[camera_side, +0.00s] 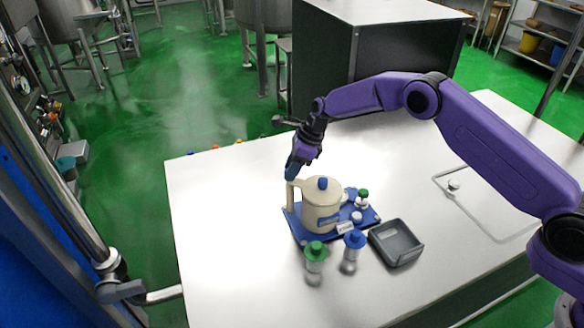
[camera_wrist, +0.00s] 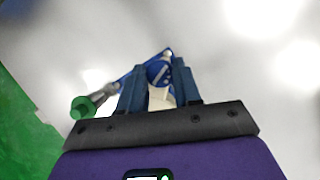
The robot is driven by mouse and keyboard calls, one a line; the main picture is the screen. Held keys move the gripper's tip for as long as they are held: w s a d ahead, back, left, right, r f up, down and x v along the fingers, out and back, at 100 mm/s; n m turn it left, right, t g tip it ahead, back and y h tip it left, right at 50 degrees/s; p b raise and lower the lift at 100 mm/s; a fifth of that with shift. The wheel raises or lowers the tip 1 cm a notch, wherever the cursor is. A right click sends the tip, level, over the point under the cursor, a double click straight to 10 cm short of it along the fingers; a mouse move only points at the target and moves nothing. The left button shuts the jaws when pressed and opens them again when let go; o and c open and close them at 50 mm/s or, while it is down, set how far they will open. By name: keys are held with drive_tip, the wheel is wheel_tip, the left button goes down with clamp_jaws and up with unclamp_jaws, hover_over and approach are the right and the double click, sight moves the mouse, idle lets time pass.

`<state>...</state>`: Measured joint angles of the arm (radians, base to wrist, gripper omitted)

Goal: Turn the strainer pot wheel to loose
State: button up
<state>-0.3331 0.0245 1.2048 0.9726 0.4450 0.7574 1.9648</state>
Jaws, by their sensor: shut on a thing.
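The cream strainer pot (camera_side: 320,212) stands on a blue tray (camera_side: 297,229), its handle (camera_side: 291,192) on the left. A small blue wheel (camera_side: 322,183) sits on top of the pot. In the wrist view a blue round part with white marks (camera_wrist: 158,72), seemingly this wheel, shows just beyond the cream handle (camera_wrist: 161,98). My gripper (camera_side: 294,168) comes down from above at the pot's left side. Its blue fingers (camera_wrist: 160,88) are shut on the handle, apart from the wheel in the side view. The wheel's setting is too small to read.
A green-capped jar (camera_side: 315,256) and a blue-capped jar (camera_side: 354,251) stand in front of the tray. A dark grey open bin (camera_side: 396,243) lies to their right. Small white pieces and a green-topped bottle (camera_side: 362,198) stand right of the pot. The left tabletop (camera_side: 215,230) is clear.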

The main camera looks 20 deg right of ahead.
drive_tip(key=n+g, duration=0.1)
drive_tip(key=n, duration=0.1)
drive_tip(key=n+g, duration=0.1)
drive_tip(key=n, duration=0.2)
drive_tip(key=shift+w, duration=0.15)
drive_tip(key=shift+n, duration=0.5)
idle(0.4)
drive_tip(key=o, duration=1.1)
drive_tip(key=shift+c, duration=0.2)
drive_tip(key=v, duration=1.7)
drive_tip(key=shift+w+d, duration=0.15)
drive_tip(key=shift+d, duration=0.3)
